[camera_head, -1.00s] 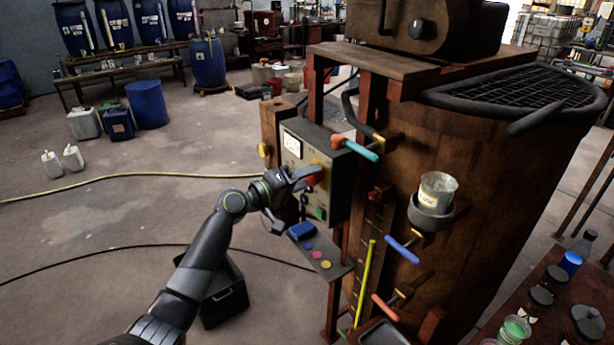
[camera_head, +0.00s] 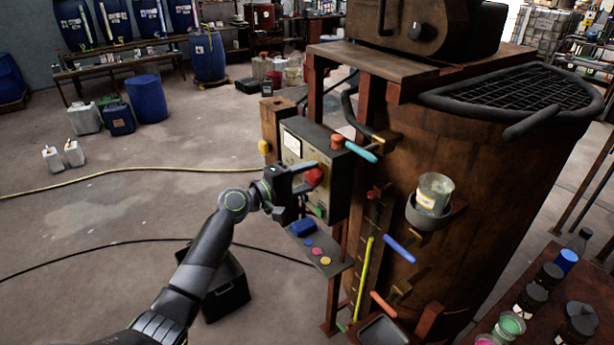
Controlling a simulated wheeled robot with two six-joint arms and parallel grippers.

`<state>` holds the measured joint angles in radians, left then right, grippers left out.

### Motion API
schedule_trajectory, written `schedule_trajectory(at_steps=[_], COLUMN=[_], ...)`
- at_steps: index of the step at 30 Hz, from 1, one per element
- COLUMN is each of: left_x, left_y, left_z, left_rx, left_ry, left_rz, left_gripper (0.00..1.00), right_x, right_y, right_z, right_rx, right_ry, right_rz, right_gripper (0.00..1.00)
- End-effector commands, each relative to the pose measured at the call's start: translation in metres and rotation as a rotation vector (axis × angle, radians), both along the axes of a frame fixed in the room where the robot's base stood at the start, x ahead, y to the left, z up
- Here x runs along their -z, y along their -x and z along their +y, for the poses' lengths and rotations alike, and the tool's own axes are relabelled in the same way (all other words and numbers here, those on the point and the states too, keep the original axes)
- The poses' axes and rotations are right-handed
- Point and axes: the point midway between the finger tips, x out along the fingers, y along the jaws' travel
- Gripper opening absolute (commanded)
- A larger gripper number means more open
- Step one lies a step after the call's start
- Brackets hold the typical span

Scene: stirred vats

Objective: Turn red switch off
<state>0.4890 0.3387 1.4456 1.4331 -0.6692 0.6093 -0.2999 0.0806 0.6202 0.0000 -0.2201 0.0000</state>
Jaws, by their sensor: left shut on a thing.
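The red switch (camera_head: 314,177) is a round red knob on the front of a grey control box (camera_head: 330,196) fixed beside the rusty vat. My left gripper (camera_head: 308,178) is at the box front, with its fingers shut on the red switch. Part of the switch is hidden by the fingers. A patch of yellow shows behind the switch. A green button (camera_head: 320,211) sits lower on the box. My right gripper is not in view.
A teal-handled valve (camera_head: 360,152) juts out right of the box. A small shelf (camera_head: 332,268) with a blue item and coloured discs lies below. A black crate (camera_head: 228,290) stands on the floor under my arm. The floor to the left is mostly clear.

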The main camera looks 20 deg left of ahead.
Motion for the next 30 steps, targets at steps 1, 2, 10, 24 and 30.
schedule_trajectory(at_steps=[1,2,10,24,30], left_x=[0.0,0.0,0.0,0.001,0.003], left_y=[0.0,0.0,0.0,0.002,0.019], left_z=[0.0,0.0,0.0,0.002,0.016], left_rx=[-0.001,-0.001,-0.001,-0.001,-0.002], left_ry=[0.004,0.005,0.004,0.001,-0.004], left_rz=[0.002,0.002,0.002,0.001,0.0], left_gripper=[0.22,0.22,0.49,0.67,0.67], right_x=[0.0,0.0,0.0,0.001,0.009], right_y=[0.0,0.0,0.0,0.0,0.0], right_z=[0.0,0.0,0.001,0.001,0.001], right_rx=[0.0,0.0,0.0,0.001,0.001], right_ry=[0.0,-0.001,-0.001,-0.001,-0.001], right_rz=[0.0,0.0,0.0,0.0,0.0], right_gripper=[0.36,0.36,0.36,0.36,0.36])
